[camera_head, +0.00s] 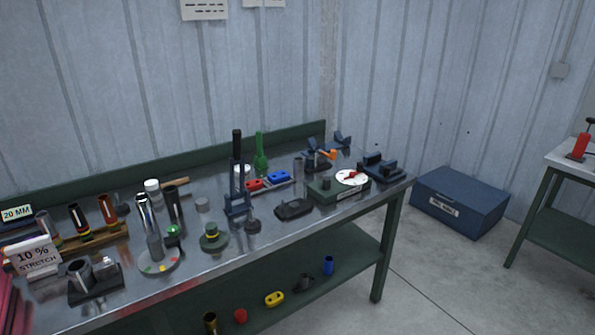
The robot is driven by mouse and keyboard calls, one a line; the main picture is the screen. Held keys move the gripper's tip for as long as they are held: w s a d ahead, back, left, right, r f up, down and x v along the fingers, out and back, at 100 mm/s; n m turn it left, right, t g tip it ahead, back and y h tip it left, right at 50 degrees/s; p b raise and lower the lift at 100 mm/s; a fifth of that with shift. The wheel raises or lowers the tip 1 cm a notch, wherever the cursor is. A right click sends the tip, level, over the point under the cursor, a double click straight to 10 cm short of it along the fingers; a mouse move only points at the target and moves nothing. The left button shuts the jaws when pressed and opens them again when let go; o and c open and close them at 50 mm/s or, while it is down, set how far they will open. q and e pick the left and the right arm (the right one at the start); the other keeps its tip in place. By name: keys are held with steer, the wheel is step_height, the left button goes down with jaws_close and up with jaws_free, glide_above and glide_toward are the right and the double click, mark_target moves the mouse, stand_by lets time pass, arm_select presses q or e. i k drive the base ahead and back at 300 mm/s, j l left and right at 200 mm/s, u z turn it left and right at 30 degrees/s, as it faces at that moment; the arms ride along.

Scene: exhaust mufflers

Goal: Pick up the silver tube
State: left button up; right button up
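Several tube-like pieces stand on the metal workbench (240,215), and I cannot tell for certain which one is the silver tube. A shiny chrome tube (144,208) stands upright at the left, beside a dark tube (174,204) and behind a round dish. A short grey tube (81,270) sits tilted in a dark holder at the front left. Neither of my grippers is in view.
A green-based gauge (340,187) and dark clamps (382,168) crowd the bench's right end. A tall black-handled tool (237,175) stands mid-bench. A lower shelf (335,283) holds small parts. A blue box (459,202) sits on the floor; the floor in front is clear.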

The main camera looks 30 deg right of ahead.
mark_target(299, 161)
steer(key=z, duration=1.35)
steer(key=i+j+z, duration=0.2)
steer(key=i+j, duration=0.25)
steer(key=j, duration=0.1)
